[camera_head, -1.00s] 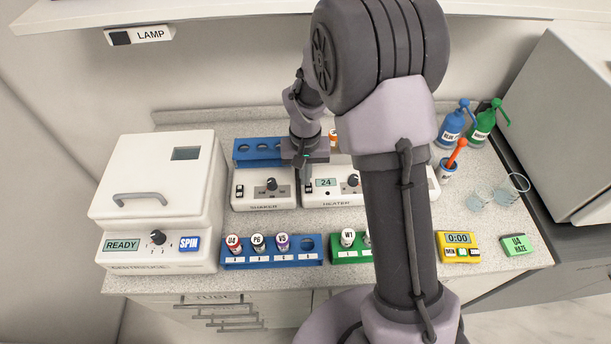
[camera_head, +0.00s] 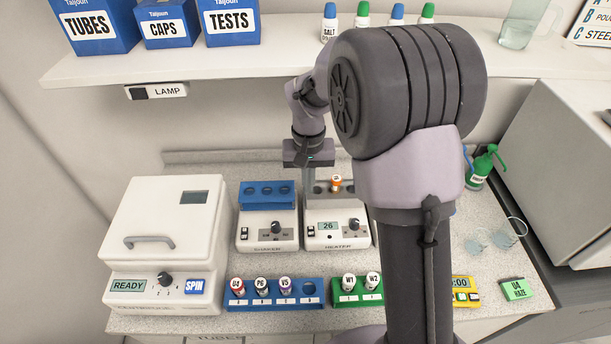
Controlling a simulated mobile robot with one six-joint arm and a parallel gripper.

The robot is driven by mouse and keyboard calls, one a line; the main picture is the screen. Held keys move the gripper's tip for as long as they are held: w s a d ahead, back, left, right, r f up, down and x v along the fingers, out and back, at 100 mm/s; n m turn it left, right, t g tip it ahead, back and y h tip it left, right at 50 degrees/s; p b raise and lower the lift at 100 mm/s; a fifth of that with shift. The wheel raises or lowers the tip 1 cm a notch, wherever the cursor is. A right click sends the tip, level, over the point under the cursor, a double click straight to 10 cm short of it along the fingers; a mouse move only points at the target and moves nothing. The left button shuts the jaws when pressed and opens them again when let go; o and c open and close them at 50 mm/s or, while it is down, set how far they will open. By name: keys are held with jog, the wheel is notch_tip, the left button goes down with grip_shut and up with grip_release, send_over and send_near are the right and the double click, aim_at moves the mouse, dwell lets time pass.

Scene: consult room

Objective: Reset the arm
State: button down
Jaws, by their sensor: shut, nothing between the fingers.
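My arm rises in front of the bench and hides part of its right half. My gripper (camera_head: 308,178) points down at the left end of the heater's rack and is small in view. Its fingers are together with nothing visible between them. The heater (camera_head: 338,236) reads 26 and holds an orange-capped tube (camera_head: 336,184) just right of the fingers. I cannot tell whether the fingertips clear the heater.
The shaker (camera_head: 268,232) with an empty blue rack and the centrifuge (camera_head: 160,240), reading READY, stand left. A blue rack (camera_head: 275,302) and a green rack (camera_head: 357,299) with capped tubes lie in front. A shelf (camera_head: 270,62) overhangs the back.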

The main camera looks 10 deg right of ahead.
jog(key=shift+s, duration=0.1)
jog(key=s+a+r+m+t+y+b, duration=0.1)
jog(key=s+r+t+b, duration=0.15)
jog(key=s+b, duration=0.3)
jog(key=s+a+r+t+b, duration=0.1)
jog(key=s+r+b, duration=0.25)
jog(key=s, duration=0.35)
jog(key=s+f+t+b, duration=0.1)
jog(key=s+f+b, duration=0.1)
jog(key=s, duration=0.4)
jog(key=s+a+f+m+t+y+b, duration=0.1)
jog(key=s+f+b, duration=0.1)
jog(key=s+b, duration=0.2)
jog(key=shift+s+f, duration=0.25)
jog(key=shift+s, duration=0.65)
